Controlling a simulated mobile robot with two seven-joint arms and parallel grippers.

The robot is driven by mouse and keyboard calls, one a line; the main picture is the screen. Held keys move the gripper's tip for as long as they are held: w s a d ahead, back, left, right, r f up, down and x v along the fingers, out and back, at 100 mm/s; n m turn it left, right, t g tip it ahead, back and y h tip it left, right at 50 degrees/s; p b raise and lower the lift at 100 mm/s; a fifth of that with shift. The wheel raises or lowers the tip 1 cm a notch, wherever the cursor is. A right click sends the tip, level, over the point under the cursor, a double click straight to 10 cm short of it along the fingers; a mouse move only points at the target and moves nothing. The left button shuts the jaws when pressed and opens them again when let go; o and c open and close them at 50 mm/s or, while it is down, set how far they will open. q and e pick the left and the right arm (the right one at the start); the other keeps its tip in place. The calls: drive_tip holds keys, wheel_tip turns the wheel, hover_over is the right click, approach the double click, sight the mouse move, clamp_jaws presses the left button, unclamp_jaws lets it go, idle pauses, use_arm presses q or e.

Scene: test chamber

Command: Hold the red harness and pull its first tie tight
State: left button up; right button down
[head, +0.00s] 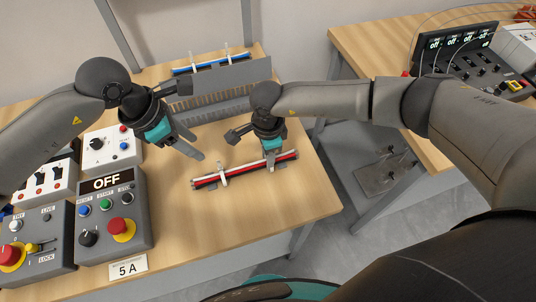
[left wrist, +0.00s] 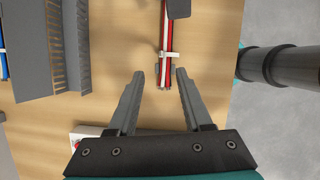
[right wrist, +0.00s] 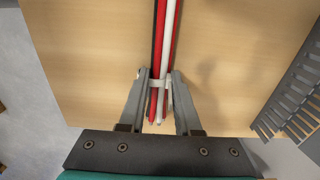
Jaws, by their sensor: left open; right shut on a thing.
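The red harness (head: 245,170), a bundle of red, white and black cables, lies along the table's front part. A white tie (head: 223,174) is around it toward its left end; this tie also shows in the left wrist view (left wrist: 169,55). My right gripper (head: 269,165) is shut on the harness toward its right end. In the right wrist view the harness (right wrist: 166,35) runs between its fingers, with another white tie (right wrist: 160,84) at the fingertips. My left gripper (head: 192,151) is open and empty, apart from the harness's left end; its fingers also show in the left wrist view (left wrist: 159,76).
A grey slotted duct (head: 215,105) and a blue harness (head: 208,64) with white ties lie at the back. Control boxes with a red stop button (head: 122,227) stand at the left. The table (head: 240,225) is clear in front of the harness. Another table (head: 375,45) stands right.

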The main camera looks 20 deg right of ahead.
sight(217, 161)
use_arm(q)
drive_tip(key=shift+c, duration=0.3)
drive_tip(key=shift+d+f, duration=0.2)
drive_tip(key=shift+f, duration=0.05)
drive_tip(key=shift+c, duration=0.9)
drive_tip(key=shift+s+d+f+m, duration=0.1)
drive_tip(key=shift+d+f+m, duration=0.25)
drive_tip(key=shift+f, duration=0.15)
drive_tip(key=shift+d+f+m, duration=0.2)
drive_tip(key=shift+f+m, duration=0.15)
drive_tip(key=shift+f, duration=0.1)
drive_tip(key=shift+c, duration=0.4)
drive_tip(key=shift+y, duration=0.4)
drive_tip(key=shift+x, duration=4.35)
clamp_jaws()
